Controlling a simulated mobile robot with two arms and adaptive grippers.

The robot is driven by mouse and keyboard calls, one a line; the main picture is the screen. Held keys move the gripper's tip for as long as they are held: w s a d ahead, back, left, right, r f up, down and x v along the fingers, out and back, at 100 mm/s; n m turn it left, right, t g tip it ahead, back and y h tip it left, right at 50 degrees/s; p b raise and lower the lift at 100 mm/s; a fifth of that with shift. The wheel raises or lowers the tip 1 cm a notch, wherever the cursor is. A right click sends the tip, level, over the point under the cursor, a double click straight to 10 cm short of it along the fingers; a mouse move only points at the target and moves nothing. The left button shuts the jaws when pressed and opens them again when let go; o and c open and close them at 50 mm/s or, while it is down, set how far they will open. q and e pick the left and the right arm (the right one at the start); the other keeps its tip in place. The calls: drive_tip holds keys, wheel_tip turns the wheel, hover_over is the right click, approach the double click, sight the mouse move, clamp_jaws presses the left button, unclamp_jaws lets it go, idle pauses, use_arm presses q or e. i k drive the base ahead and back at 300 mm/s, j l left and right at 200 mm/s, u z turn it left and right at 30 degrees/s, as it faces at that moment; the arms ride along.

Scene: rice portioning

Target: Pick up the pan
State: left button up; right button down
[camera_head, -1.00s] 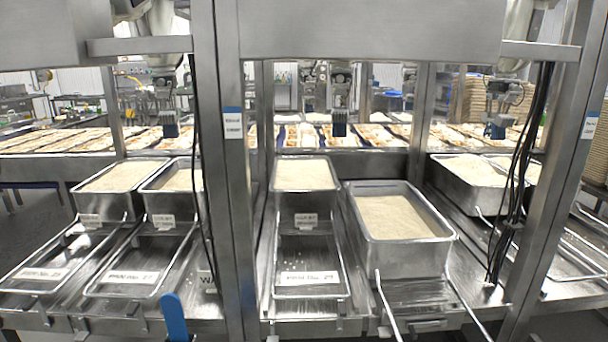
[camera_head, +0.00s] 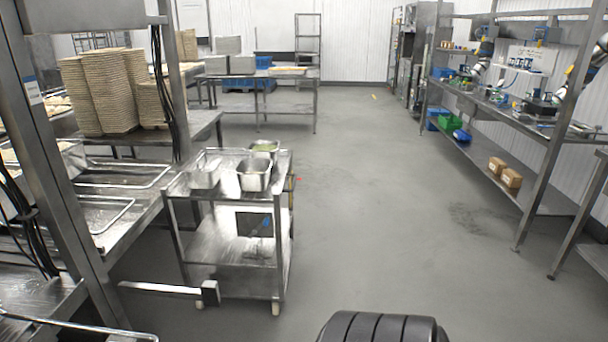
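Metal pans show in the head view. A deep steel pan (camera_head: 254,174) stands on the top shelf of a steel trolley, left of centre. Part of a pan (camera_head: 72,158) on the steel rack shows at the left edge. I cannot tell which pan the task means. Neither of my grippers is in view.
The wheeled trolley (camera_head: 228,278) stands beside the steel rack post (camera_head: 62,180). Stacks of trays (camera_head: 98,92) are behind the rack. Steel shelving (camera_head: 545,190) lines the right wall. The grey floor (camera_head: 370,190) between is clear.

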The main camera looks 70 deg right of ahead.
sight(253, 174)
drive_tip(key=z, duration=1.85)
drive_tip(key=i+z, duration=0.3)
drive_tip(key=i, duration=0.55)
drive_tip(key=i+z, duration=0.35)
drive_tip(key=i, duration=0.5)
drive_tip(key=i+j+z, duration=0.1)
drive_tip(key=j, duration=0.25)
drive_tip(key=i+j+z, duration=0.15)
drive_tip(key=j, duration=0.2)
drive_tip(key=i+j+z, duration=0.1)
drive_tip(key=j, duration=0.3)
drive_tip(key=i+j+z, duration=0.1)
drive_tip(key=j, duration=0.3)
